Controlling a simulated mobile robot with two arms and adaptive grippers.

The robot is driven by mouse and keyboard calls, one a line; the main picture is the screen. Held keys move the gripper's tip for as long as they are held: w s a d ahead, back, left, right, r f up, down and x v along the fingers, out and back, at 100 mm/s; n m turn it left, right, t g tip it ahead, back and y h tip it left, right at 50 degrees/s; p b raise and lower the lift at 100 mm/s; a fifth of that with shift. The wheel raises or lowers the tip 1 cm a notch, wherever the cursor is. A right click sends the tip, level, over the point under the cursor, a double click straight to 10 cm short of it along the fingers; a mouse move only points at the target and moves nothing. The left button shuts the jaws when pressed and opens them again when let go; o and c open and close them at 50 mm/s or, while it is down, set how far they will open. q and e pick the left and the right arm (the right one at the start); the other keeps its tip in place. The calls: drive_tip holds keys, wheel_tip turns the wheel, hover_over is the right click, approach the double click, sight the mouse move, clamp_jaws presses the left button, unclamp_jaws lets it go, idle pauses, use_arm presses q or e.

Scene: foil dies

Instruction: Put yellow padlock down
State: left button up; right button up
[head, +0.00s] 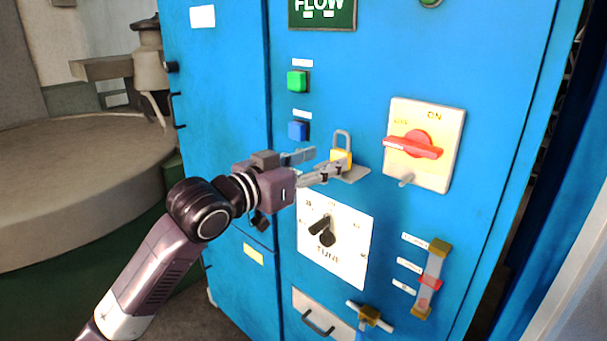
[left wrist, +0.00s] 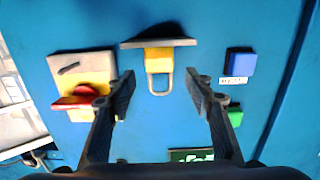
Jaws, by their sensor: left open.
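The yellow padlock (head: 341,158) stands upright, shackle up, on a small grey ledge (head: 352,174) on the front of the blue cabinet. In the left wrist view, which is upside down, the padlock (left wrist: 158,57) rests against the ledge (left wrist: 130,44), its grey shackle pointing down the picture. My left gripper (head: 326,163) is open in front of the padlock. Its two fingers show in the left wrist view on either side of the shackle, with blue gaps between. In the head view a finger partly covers the padlock's lower body. My right gripper is not in view.
A red rotary switch (head: 414,146) on a yellow and white plate is right of the ledge. Green (head: 297,81) and blue (head: 297,130) buttons are to the left. A white dial plate (head: 350,258) lies below, with a drawer handle (head: 313,322) underneath.

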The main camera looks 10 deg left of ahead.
use_arm(q)
drive_tip(key=b+v, duration=0.1)
drive_tip(key=v, duration=0.4)
drive_tip(key=shift+s+a, duration=0.15)
drive_tip(key=shift+s, duration=0.1)
drive_tip(key=shift+f, duration=0.1)
